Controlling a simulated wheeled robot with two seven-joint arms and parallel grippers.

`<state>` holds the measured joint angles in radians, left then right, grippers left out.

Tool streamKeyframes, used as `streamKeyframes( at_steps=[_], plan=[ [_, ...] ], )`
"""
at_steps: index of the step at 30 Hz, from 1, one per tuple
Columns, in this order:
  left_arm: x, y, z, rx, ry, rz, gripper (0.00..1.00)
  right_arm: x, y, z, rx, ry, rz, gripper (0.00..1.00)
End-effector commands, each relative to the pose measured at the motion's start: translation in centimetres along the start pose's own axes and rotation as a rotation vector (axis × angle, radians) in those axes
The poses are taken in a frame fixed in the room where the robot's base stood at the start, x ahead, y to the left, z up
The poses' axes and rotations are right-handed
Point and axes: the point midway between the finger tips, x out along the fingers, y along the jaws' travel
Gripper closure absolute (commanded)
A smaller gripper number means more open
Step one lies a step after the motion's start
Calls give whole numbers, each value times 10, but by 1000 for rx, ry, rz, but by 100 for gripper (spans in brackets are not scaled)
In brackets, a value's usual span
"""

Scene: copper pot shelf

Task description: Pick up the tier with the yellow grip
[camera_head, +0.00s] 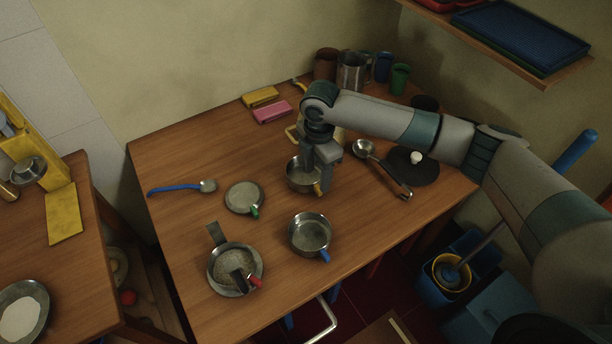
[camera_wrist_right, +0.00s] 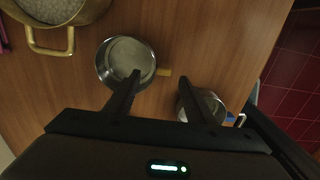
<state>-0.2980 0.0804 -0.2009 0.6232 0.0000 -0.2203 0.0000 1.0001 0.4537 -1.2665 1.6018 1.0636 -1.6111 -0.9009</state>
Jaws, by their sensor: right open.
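The tier with the yellow grip (camera_head: 298,178) is a round steel bowl on the wooden table, partly hidden by my right gripper in the head view. In the right wrist view the tier (camera_wrist_right: 118,65) sits upright, its yellow grip (camera_wrist_right: 164,72) pointing right. My right gripper (camera_head: 322,182) is open and directed down over the grip. In the wrist view its fingertips (camera_wrist_right: 160,79) appear on either side of the grip, the left one overlapping the bowl; I cannot tell the remaining height. My left gripper is not in view.
A blue-grip tier (camera_head: 310,234) stands close in front, a green-grip lid (camera_head: 243,196) to the left, and a red-grip tier (camera_head: 232,263) front left. A brass pot (camera_wrist_right: 60,36) is nearby. A ladle (camera_head: 364,149) and tongs (camera_head: 394,182) lie right.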

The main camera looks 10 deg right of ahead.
Motion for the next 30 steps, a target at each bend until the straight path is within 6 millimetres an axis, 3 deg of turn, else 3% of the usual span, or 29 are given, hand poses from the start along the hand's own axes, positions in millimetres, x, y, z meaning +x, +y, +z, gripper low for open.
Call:
streamKeyframes(
  at_steps=[4, 10, 25, 30],
  plan=[
    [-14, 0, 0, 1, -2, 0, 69, 16, -4, 2, 1, -1, -4, 51],
    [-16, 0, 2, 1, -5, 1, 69, 37, -4, 2, 0, 0, -3, 51],
    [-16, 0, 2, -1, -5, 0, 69, 40, -3, 2, -1, 0, -1, 51],
    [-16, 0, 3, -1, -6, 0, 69, 40, -3, 2, -1, 0, -1, 89]
  ],
)
